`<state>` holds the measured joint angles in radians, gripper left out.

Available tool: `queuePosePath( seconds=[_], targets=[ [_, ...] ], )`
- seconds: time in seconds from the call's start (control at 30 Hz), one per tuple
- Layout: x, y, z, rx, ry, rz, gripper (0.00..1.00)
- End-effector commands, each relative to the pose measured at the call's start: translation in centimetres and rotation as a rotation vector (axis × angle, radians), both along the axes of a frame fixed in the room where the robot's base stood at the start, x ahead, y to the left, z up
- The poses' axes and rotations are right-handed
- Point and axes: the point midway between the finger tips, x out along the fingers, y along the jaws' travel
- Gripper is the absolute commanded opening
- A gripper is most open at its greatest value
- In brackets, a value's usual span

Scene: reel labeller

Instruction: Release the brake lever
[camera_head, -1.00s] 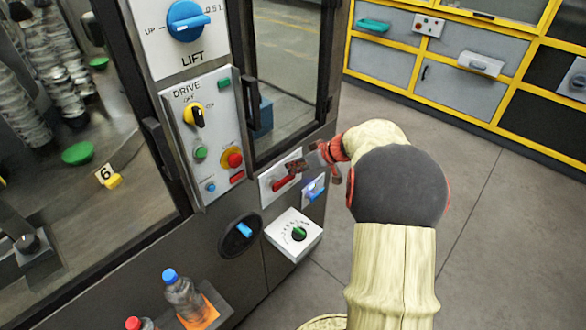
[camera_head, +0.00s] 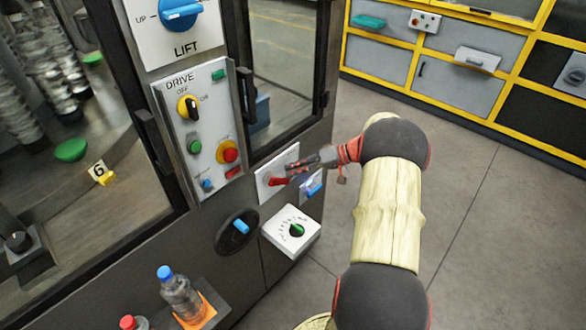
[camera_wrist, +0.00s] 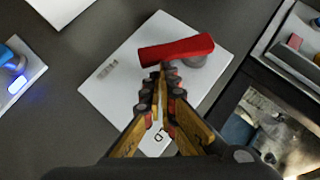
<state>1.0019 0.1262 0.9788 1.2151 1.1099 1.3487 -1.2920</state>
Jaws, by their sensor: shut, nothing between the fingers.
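The brake lever (camera_head: 278,182) is a red handle on a white plate (camera_head: 264,184) on the machine front, below the glass door. In the wrist view the red lever (camera_wrist: 176,50) lies nearly level across the upper part of its white plate (camera_wrist: 105,97), tilted slightly up to the right. My gripper (camera_head: 298,170) reaches the plate from the right. In the wrist view its fingertips (camera_wrist: 165,70) are together just under the lever's middle, close to or touching it; I cannot tell which. Nothing is held between them. Part of the plate's lettering is hidden by the fingers.
A blue-lit switch (camera_head: 312,184) sits right of the lever plate, and a white dial box (camera_head: 291,231) juts out below. The drive panel (camera_head: 203,128) is up left. Bottles (camera_head: 178,292) stand on a low shelf. Floor at right is clear.

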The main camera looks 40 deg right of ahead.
Motion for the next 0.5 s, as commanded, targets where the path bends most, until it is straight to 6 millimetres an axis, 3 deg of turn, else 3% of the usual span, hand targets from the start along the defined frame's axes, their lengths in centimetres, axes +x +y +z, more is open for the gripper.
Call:
queuePosePath(
  seconds=[0.13, 0.5],
  targets=[
    [0.0, 0.1, -1.0, -0.004, 0.0, 0.001, 0.0],
    [0.0, 0.4, -2.6, 0.205, 0.016, 0.001, 0.0]
  ],
)
